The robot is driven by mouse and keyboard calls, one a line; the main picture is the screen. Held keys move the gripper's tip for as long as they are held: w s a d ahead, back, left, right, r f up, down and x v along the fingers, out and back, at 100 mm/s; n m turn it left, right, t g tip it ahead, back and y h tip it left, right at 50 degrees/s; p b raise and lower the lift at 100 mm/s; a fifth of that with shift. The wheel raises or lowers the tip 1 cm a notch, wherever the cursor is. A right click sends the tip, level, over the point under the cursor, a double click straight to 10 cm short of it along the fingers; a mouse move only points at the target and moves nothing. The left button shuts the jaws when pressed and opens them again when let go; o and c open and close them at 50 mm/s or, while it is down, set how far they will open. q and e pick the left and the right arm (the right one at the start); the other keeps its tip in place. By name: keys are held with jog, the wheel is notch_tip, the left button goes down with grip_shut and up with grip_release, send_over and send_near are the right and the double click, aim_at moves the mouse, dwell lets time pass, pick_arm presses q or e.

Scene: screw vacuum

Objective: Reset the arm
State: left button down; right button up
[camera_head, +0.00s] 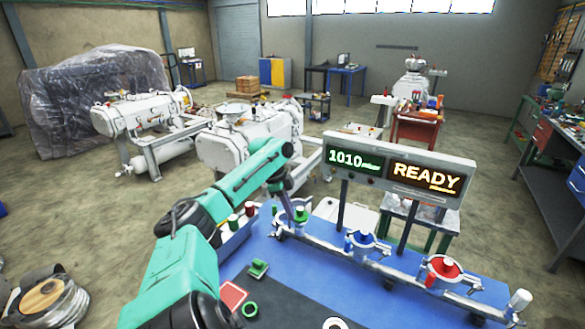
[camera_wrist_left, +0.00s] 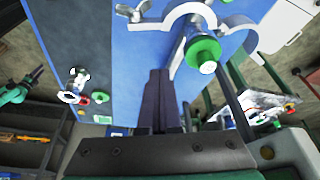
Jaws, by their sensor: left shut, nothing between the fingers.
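My left arm (camera_head: 235,185) is teal and reaches from the lower left over the blue workbench (camera_head: 285,262). My left gripper (camera_head: 287,208) is small and partly hidden by the arm in the head view. In the left wrist view its dark fingers (camera_wrist_left: 160,95) are together with nothing between them. A green knob (camera_wrist_left: 203,50) on a white clamp is just right of the fingertips there, apart from them. The green-topped fitting (camera_head: 301,213) shows at the left end of the metal pipe (camera_head: 335,252). My right gripper is not in view.
A blue fitting (camera_head: 361,242) and a red fitting (camera_head: 442,268) sit along the pipe. A display (camera_head: 398,168) reads 1010 and READY behind it. A green part (camera_head: 258,268), a red square (camera_head: 232,295) and a green ring (camera_head: 250,309) lie at the front.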

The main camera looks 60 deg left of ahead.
pick_arm(q)
jog(key=v, duration=0.4)
jog(key=shift+s+a+r, duration=0.1)
jog(key=shift+a+r, duration=0.05)
jog(key=shift+r, duration=0.15)
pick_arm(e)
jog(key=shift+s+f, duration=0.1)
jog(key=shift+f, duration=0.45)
